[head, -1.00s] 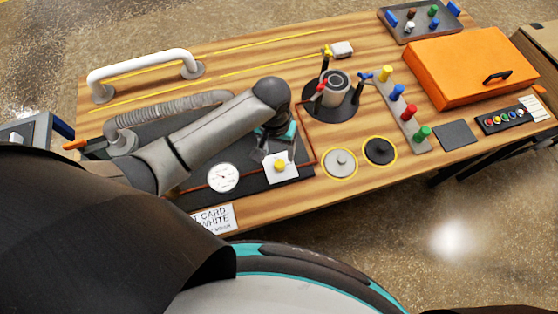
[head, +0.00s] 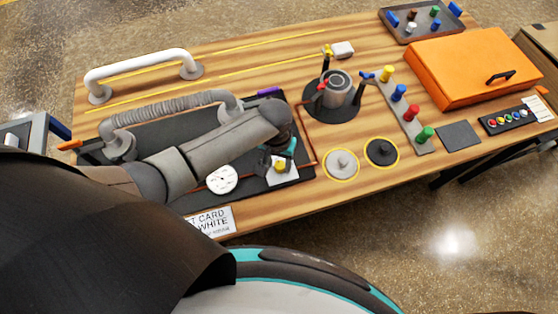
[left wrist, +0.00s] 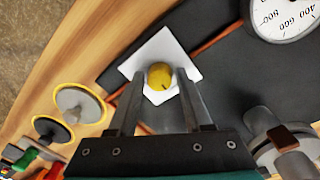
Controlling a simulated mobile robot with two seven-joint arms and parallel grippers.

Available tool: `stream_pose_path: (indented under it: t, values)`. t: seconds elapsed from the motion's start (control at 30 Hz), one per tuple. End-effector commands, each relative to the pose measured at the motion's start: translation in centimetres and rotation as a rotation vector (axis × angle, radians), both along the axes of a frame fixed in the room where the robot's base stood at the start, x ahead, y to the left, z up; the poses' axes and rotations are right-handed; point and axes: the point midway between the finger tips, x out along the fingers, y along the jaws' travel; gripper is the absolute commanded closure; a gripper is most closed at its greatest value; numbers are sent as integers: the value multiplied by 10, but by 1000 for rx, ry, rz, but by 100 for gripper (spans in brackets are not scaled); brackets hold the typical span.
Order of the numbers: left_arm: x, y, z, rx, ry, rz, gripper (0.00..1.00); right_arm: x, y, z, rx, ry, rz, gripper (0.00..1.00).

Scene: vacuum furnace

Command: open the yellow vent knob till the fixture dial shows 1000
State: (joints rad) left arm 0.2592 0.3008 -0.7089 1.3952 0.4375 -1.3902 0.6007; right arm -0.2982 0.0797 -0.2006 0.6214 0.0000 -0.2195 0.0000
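The yellow vent knob (head: 279,167) stands on a white square plate at the right front of the dark fixture board. In the left wrist view the knob (left wrist: 160,75) has a dark mark on its near side. My left gripper (left wrist: 157,80) is open, its two fingertips apart on either side of the knob, with visible gaps; I cannot tell whether they are down at its level. In the head view my left gripper (head: 277,158) partly covers the knob. The white round dial (head: 222,180) is left of the knob; its needle reading is too small to tell. My right gripper is not in view.
Right of the board are two round lids (head: 341,164), a round pot (head: 337,88) and a strip of coloured knobs (head: 411,113). An orange case (head: 470,68) is at the far right. The front table edge is close.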

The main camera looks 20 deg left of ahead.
Motion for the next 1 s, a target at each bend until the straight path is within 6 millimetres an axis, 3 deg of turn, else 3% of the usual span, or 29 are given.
stream_pose_path:
  t: [0.07,0.4,1.0]
  values:
    - [0,0,0,0,0,0,60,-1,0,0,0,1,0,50]
    - [0,0,0,0,0,0,99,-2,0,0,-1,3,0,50]
    - [0,1,2,1,1,-98,100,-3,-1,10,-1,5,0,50]
